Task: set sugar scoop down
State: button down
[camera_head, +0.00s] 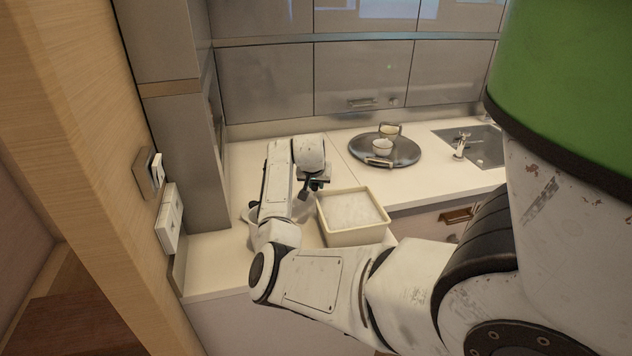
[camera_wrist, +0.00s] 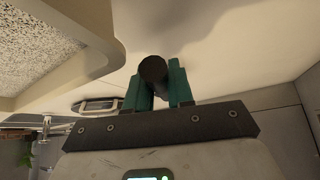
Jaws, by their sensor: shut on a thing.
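My gripper (camera_head: 314,184) is low over the counter, just left of the square cream bin (camera_head: 352,236) of white granular stuff. In the wrist view my gripper's teal fingers (camera_wrist: 157,85) are shut on a dark round handle, which I take to be the sugar scoop (camera_wrist: 152,68). The handle points toward the wrist camera, and the scoop's bowl is not visible. The bin also shows at the upper left of the wrist view (camera_wrist: 113,60), beside the fingers. I cannot tell whether the scoop touches the counter.
A round dark tray (camera_head: 403,155) with two cups stands right of the bin, before the sink (camera_head: 484,146) and tap (camera_head: 460,146). The counter (camera_head: 245,170) is bare behind and left of my arm.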

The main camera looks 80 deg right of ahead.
jog(key=shift+f, duration=0.2)
jog(key=shift+f, duration=0.15)
jog(key=c, duration=1)
grip_release()
jog(key=shift+r, duration=0.2)
jog(key=b+v, duration=0.1)
jog(key=v, duration=1.1)
jog(key=shift+b, duration=0.35)
